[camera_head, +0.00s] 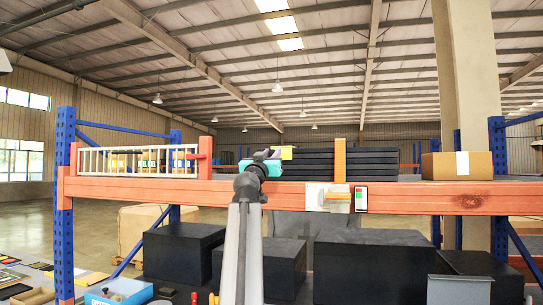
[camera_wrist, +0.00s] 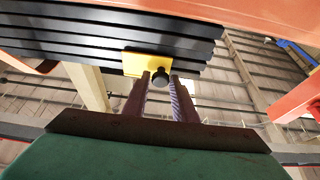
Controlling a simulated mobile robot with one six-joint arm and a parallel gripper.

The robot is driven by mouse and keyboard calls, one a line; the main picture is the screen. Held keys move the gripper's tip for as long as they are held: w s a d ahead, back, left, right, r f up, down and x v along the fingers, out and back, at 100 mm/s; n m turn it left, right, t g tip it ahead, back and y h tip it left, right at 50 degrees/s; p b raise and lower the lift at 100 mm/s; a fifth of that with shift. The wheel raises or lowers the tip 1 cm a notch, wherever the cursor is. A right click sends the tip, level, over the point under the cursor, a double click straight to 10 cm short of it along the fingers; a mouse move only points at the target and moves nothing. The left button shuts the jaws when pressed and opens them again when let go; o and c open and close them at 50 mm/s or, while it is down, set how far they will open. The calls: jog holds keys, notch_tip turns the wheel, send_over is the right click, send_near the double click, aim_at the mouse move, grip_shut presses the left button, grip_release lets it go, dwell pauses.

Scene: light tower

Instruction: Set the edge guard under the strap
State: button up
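The edge guard is a yellow angled piece with a black knob. It shows at the end of my arm in the head view (camera_head: 287,153) and ahead of the fingers in the wrist view (camera_wrist: 146,64). My gripper (camera_head: 272,157) has its fingers on both sides of the knob in the wrist view (camera_wrist: 160,80) and appears shut on it. The guard is close to the left part of a stack of black slabs (camera_head: 310,163); contact is unclear. The orange-yellow strap (camera_head: 340,160) runs upright over the stack's front, to the right of the guard. I cannot make out the strap in the wrist view.
The stack lies on a shelf behind an orange beam (camera_head: 430,198). A white railing (camera_head: 135,161) stands left, a cardboard box (camera_head: 458,165) right. Black boxes (camera_head: 370,272) stand below.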

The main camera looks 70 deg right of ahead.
grip_shut()
